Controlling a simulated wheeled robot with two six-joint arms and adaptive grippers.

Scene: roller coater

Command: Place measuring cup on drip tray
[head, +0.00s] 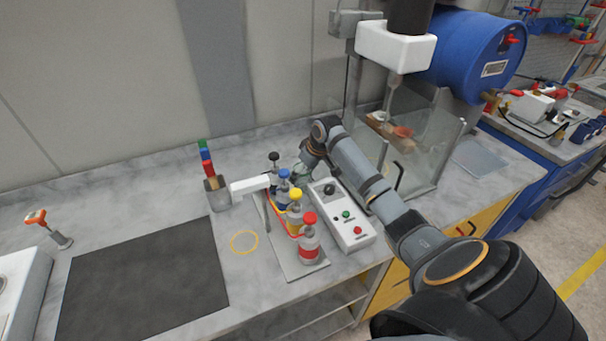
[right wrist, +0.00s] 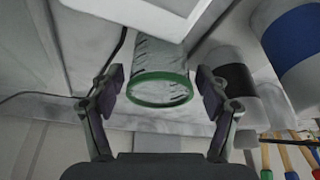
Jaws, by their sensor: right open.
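The measuring cup (right wrist: 160,75) is clear with a green rim and shows in the right wrist view, between the two fingers of my right gripper (right wrist: 160,88). The fingers are open, one on each side of the cup, with a small gap visible on both sides. In the head view my right gripper (head: 306,160) is low behind the bottles and beside the control box; the cup is mostly hidden there. A flat grey tray (head: 480,160) lies on the bench right of the glass enclosure; I cannot tell for sure that it is the drip tray. My left gripper is not in view.
Several capped bottles (head: 309,244) stand in a row left of a white control box (head: 342,215). A glass enclosure (head: 428,145) with a machine stands behind my right arm. A black cable (right wrist: 112,60) runs near the cup.

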